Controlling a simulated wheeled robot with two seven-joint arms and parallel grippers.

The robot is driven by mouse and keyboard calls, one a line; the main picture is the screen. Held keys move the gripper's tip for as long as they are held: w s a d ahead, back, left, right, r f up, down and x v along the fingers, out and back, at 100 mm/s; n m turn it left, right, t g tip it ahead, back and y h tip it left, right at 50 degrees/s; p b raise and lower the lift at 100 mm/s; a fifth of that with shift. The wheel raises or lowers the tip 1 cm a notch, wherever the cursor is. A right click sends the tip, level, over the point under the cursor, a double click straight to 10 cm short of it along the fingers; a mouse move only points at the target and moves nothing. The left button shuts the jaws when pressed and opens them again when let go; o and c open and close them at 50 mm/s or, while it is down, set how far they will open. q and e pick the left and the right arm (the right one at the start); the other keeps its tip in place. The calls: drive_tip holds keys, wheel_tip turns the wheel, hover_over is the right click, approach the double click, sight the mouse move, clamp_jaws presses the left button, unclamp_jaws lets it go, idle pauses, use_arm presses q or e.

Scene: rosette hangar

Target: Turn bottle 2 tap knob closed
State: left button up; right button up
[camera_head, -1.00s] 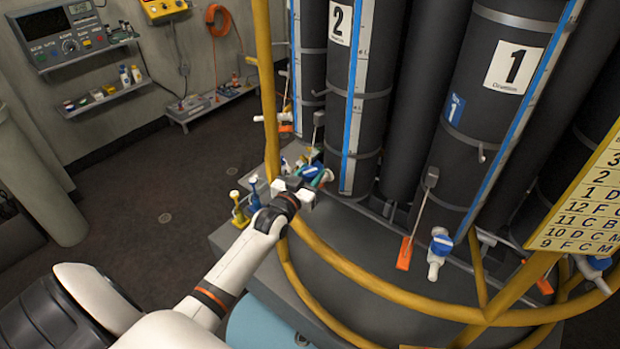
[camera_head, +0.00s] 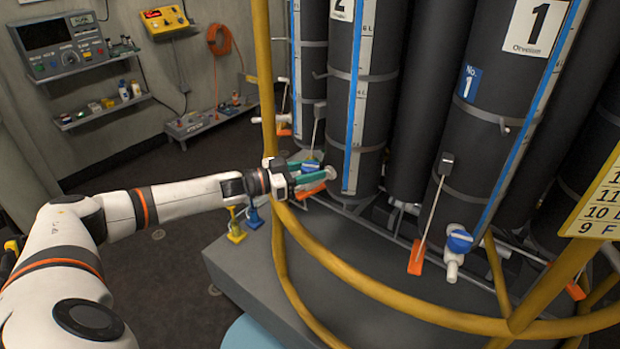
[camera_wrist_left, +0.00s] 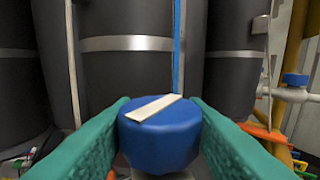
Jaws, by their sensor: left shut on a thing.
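Bottle 2 (camera_head: 340,100) is a tall dark cylinder with a "2" label cut off at the top of the head view. Its tap knob (camera_head: 309,168) is blue and largely hidden by my fingers. In the left wrist view the knob (camera_wrist_left: 160,138) shows large, with a white bar across its top slanting up to the right. My left gripper (camera_head: 312,173) has teal fingers, one on each side of the knob, shut on it. The tap body below the knob is mostly hidden. My right gripper is in neither view.
Small yellow (camera_head: 236,232) and blue (camera_head: 254,216) fittings stand below my wrist.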

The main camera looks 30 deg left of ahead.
use_arm(q)
drive_tip(key=shift+w+a+m+g+h+b, duration=0.15)
drive_tip(key=shift+m+g+h+b, duration=0.15)
drive_tip(key=shift+m+g+h, duration=0.55)
drive_tip(key=shift+f+m+g+h+b, duration=0.1)
drive_tip(key=shift+m+g+h+b, duration=0.6)
drive_tip(key=shift+m+g+h, duration=0.3)
drive_tip(key=m+g+h+b, duration=0.3)
drive_tip(key=g+b, duration=0.2)
drive_tip(key=shift+r+m+g+b, duration=0.2)
drive_tip(key=shift+m+g+b, duration=0.55)
drive_tip(key=shift+g+b, duration=0.15)
drive_tip(key=shift+h, duration=0.25)
drive_tip(key=o, duration=1)
drive_tip(key=shift+d, duration=0.2)
